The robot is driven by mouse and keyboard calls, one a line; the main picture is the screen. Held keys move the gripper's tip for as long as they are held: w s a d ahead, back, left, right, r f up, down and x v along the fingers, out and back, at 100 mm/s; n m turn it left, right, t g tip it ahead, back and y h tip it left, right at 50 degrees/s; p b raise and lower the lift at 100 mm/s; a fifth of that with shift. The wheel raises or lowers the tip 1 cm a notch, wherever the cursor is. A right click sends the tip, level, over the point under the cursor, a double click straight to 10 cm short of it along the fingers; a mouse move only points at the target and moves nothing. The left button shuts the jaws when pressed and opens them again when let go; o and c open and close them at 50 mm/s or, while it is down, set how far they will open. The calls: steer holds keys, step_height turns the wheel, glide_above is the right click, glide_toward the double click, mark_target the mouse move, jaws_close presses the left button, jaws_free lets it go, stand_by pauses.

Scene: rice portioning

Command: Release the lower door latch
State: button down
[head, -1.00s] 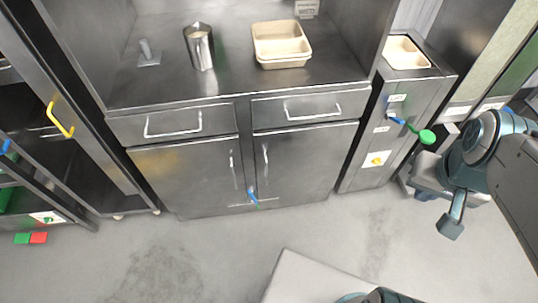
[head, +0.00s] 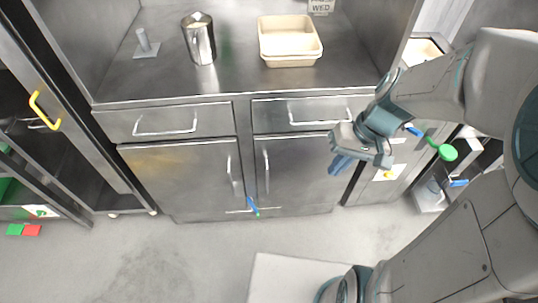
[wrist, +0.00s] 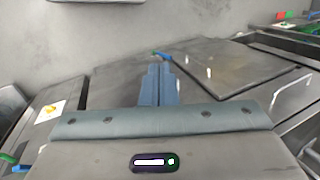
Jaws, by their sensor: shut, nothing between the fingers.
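The lower door latch (head: 252,205) is a small blue lever at the bottom of the seam between the two steel cabinet doors. It also shows in the wrist view (wrist: 162,55), just beyond my fingertips in the picture. My gripper (head: 340,165) is in front of the right cabinet door (head: 300,180), up and to the right of the latch in the head view and apart from it. Its two blue fingers (wrist: 160,68) are shut together and empty in the wrist view. The left cabinet door (head: 185,180) looks closed, as does the right one.
Drawers with bar handles (head: 165,128) lie above the doors. The counter holds a metal jug (head: 199,42) and a beige tub (head: 289,55). A green-ended lever (head: 446,151) stands near my arm at the right. A yellow handle (head: 42,112) is at the left. Floor before the cabinet is clear.

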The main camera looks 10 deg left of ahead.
mark_target(252, 205)
steer(key=w+a+f+y+b, duration=0.3)
steer(key=w+f+b, duration=0.15)
steer(key=f, duration=0.65)
steer(key=w+a+f+y+b, duration=0.3)
steer(key=f+y+b, duration=0.15)
steer(key=f, duration=0.65)
steer(key=w+a+f+y+b, duration=0.3)
steer(key=f+b, duration=0.2)
steer(key=f, duration=0.6)
step_height(252, 205, down, 31)
steer(key=w+m+t+b, duration=0.2)
steer(key=m+t+b, duration=0.4)
steer(key=t+b, duration=0.35)
steer(key=shift+h, duration=0.35)
steer(key=b+x, duration=0.3)
steer(key=x, duration=0.6)
steer(key=shift+w+a+f, duration=0.15)
steer(key=shift+w+a, duration=0.1)
steer(key=shift+a, duration=0.05)
steer(key=shift+s+a+f+b, duration=0.1)
steer(key=shift+s+a+b, duration=0.15)
steer(key=shift+a, duration=0.35)
steer(key=shift+s+a+f+b, duration=0.1)
steer(key=shift+a+b, duration=0.2)
steer(key=shift+a, duration=0.3)
steer(key=shift+s+a+f+b, duration=0.1)
steer(key=shift+s+a+b, duration=0.15)
steer(key=shift+a, duration=0.35)
steer(key=shift+t, duration=0.25)
